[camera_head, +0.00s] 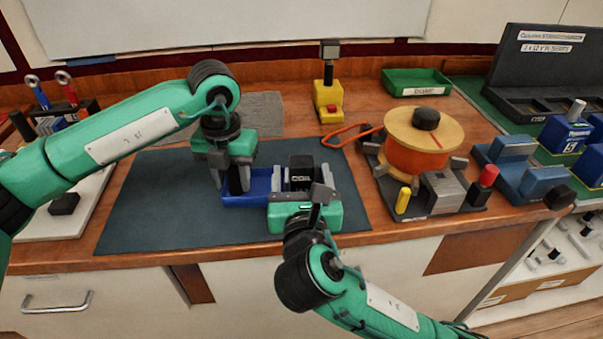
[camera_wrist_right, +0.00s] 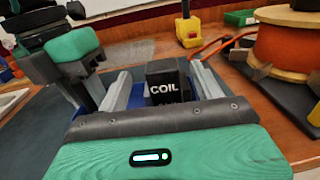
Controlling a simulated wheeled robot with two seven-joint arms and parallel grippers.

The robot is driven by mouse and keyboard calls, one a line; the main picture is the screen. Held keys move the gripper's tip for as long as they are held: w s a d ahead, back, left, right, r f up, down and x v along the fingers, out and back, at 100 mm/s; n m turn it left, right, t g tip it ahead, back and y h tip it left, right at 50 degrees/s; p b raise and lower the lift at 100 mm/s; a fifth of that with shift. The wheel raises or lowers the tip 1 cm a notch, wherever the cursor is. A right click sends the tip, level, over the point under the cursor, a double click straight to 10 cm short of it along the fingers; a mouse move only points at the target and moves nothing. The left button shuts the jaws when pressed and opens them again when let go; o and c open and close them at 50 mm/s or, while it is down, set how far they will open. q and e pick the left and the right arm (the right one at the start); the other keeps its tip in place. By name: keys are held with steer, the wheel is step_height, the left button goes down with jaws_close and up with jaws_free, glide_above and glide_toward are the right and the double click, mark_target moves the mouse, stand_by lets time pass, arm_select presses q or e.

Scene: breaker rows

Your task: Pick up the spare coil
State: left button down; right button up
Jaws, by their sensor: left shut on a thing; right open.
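The spare coil (camera_head: 301,168) is a black block with white "COIL" lettering. It sits upright at the right part of a blue tray (camera_head: 245,201) on the dark mat. In the right wrist view the coil (camera_wrist_right: 168,84) stands between the fingers of my right gripper (camera_wrist_right: 160,78). My right gripper (camera_head: 299,183) is open, with one finger on each side of the coil; I cannot tell whether they touch it. My left gripper (camera_head: 234,184) is shut at the left part of the tray, apparently on its wall. The fingers hide the exact contact.
An orange spool on a stand (camera_head: 417,150) is close on the right, with a blue vise (camera_head: 520,168) beyond it. A yellow device with a red button (camera_head: 329,98) and a green tray (camera_head: 416,82) stand behind. The left part of the mat (camera_head: 150,205) is clear.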

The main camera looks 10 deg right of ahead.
mark_target(302, 169)
arm_select(q)
steer(key=shift+f, duration=0.25)
arm_select(e)
steer(key=w, duration=0.4)
steer(key=shift+w+d+f, duration=0.2)
steer(key=shift+w+d, duration=0.1)
steer(key=shift+w, duration=0.05)
steer(key=c, duration=1.2)
step_height(302, 169, up, 10)
steer(key=shift+r, duration=0.1)
arm_select(q)
steer(key=shift+r, duration=0.1)
